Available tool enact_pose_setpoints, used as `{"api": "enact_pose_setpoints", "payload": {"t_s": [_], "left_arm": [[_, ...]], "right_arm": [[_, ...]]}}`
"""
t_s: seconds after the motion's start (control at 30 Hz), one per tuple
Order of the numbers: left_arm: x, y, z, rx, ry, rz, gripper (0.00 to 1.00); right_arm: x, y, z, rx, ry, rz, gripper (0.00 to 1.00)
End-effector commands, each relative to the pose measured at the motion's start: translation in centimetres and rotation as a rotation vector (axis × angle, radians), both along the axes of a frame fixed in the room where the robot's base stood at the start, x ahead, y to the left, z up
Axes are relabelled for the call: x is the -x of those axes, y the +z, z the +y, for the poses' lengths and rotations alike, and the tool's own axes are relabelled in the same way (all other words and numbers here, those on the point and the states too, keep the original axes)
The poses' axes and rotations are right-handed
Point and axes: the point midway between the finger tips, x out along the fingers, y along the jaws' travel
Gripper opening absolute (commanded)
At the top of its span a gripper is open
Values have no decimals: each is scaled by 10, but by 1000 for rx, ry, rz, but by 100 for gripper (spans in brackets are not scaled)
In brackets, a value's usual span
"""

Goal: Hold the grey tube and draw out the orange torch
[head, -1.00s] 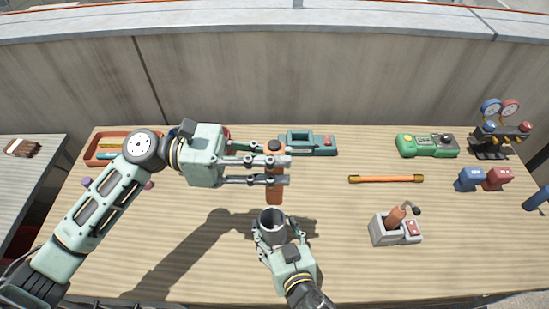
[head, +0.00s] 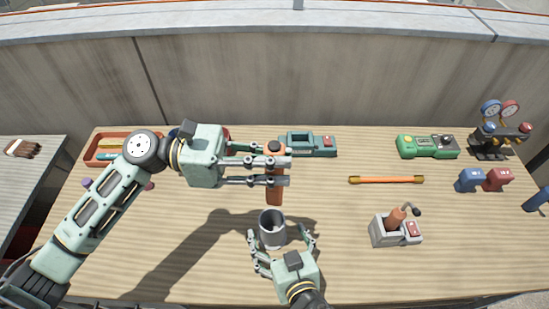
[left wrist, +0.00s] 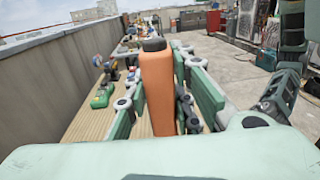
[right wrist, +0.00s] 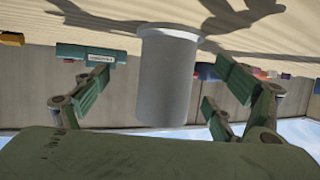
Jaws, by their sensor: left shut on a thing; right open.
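The orange torch (head: 274,187) with a dark cap is upright in my left gripper (head: 280,171), which is shut on it above the table. It also shows in the left wrist view (left wrist: 157,90), between the fingers. The grey tube (head: 272,236) stands upright on the table below and in front of the torch, its dark mouth open and empty-looking. My right gripper (head: 283,248) is open just in front of the tube. In the right wrist view the tube (right wrist: 167,80) is between the spread fingers, with gaps on both sides.
On the wooden table (head: 190,260) stand a teal device (head: 305,143), a green device (head: 428,146), an orange rod (head: 386,180) and a grey holder with an orange-handled tool (head: 396,229). An orange tray (head: 95,152) is at the back left. Gauges (head: 500,120) stand at the right.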

Motion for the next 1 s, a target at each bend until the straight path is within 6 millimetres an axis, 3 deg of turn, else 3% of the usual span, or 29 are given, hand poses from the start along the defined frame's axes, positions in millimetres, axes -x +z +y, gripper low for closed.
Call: {"api": "enact_pose_setpoints", "payload": {"t_s": [0.5, 1.0], "left_arm": [[0, -4, 0, 1, 0, -1, 0], [0, -4, 0, 1, 0, -1, 0]], "right_arm": [[56, 23, -18, -1, -2, 2, 88], [63, 28, -20, 0, -1, 0, 88]]}}
